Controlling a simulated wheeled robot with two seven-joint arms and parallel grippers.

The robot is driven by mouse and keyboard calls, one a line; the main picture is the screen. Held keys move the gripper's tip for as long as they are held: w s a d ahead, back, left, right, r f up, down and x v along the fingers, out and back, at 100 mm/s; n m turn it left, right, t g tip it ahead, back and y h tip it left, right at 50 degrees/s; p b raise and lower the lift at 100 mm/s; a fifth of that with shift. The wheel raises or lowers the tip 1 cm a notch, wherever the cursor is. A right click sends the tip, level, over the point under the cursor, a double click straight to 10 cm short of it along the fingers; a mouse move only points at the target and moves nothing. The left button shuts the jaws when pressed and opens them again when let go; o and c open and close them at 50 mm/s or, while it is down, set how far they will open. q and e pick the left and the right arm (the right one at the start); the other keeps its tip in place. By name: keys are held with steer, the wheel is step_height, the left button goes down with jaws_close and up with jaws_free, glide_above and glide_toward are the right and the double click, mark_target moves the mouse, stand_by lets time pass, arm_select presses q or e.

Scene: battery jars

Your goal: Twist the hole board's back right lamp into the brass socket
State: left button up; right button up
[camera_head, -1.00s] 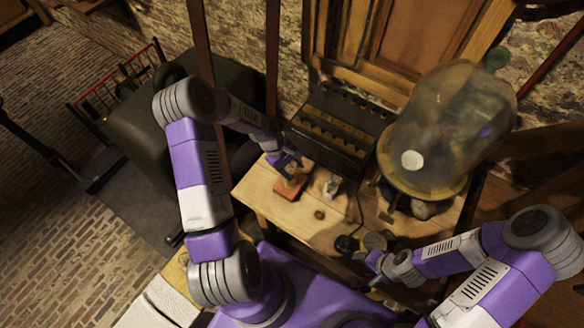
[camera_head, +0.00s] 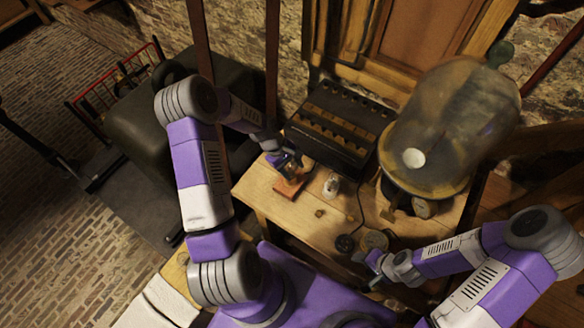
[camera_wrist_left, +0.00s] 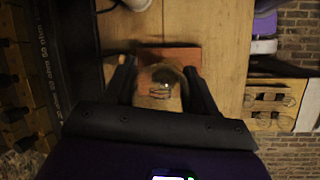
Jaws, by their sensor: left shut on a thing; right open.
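My left gripper (camera_head: 288,164) is over the reddish-brown block (camera_head: 289,187) on the wooden table. In the left wrist view my left gripper (camera_wrist_left: 161,78) has its two dark fingers on either side of a clear glass lamp (camera_wrist_left: 160,82) and is shut on it. The lamp is in line with the block (camera_wrist_left: 170,55). The brass socket is hidden behind the lamp, so I cannot tell how the lamp sits in it. My right gripper (camera_head: 374,268) is open and empty near the table's front edge.
A small white and glass object (camera_head: 331,185) stands right of the block. A dark slotted case (camera_head: 338,128) stands behind it. A big glass dome (camera_head: 450,125) fills the table's right side. Round dark and brass pieces (camera_head: 374,240) lie near the front edge.

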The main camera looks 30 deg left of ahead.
arm_select(q)
steer(key=m+g+b, duration=0.1)
steer(key=m, duration=0.2)
steer(key=shift+f+m, duration=0.15)
steer(key=shift+m, duration=0.15)
arm_select(e)
steer(key=shift+f, duration=0.55)
arm_select(q)
steer(key=m+g, duration=0.1)
steer(key=m, duration=0.1)
steer(key=shift+s+m+g, duration=0.2)
steer(key=shift+m+g, duration=0.2)
arm_select(e)
steer(key=shift+f, duration=0.2)
arm_select(q)
steer(key=m+g+y+b, duration=0.1)
steer(key=m, duration=0.3)
steer(key=shift+b, duration=0.35)
arm_select(e)
steer(key=shift+f, duration=0.6)
arm_select(q)
steer(key=m, duration=0.1)
steer(key=m+g+y, duration=0.1)
steer(key=shift+s+a+m, duration=0.15)
steer(key=shift+s+m, duration=0.05)
steer(key=shift+m, duration=0.1)
arm_select(e)
steer(key=shift+f, duration=0.1)
